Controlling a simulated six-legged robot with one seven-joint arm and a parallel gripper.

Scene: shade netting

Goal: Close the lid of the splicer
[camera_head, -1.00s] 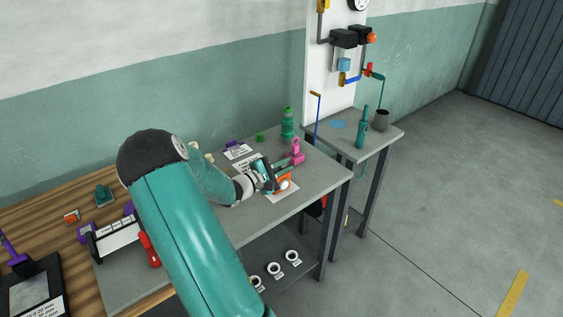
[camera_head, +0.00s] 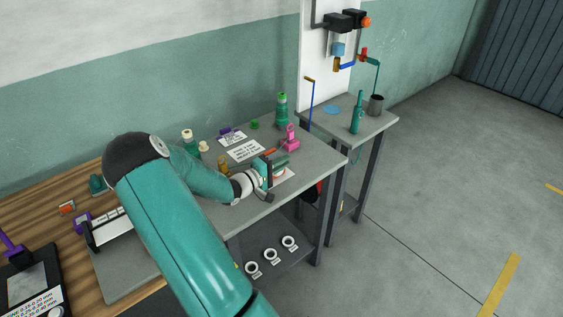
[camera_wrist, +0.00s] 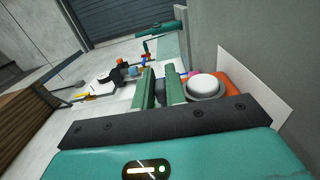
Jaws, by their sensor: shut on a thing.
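My gripper (camera_head: 267,179) is low over the right part of the grey bench. In the wrist view its two green fingers (camera_wrist: 159,92) stand a short gap apart, and what lies between them is hard to make out. Right beside the fingers is an orange device with a white dome in a grey ring (camera_wrist: 204,86), which I take to be the splicer. It rests by a white sheet (camera_wrist: 245,88). In the head view my gripper hides most of it, and the lid's angle cannot be told.
A pink stand (camera_head: 291,140) and a green bottle (camera_head: 282,109) stand behind my gripper. White labels (camera_head: 245,150) lie on the bench. A side table (camera_head: 347,121) at the right holds a teal bottle (camera_head: 356,113) and a dark cup (camera_head: 376,104).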

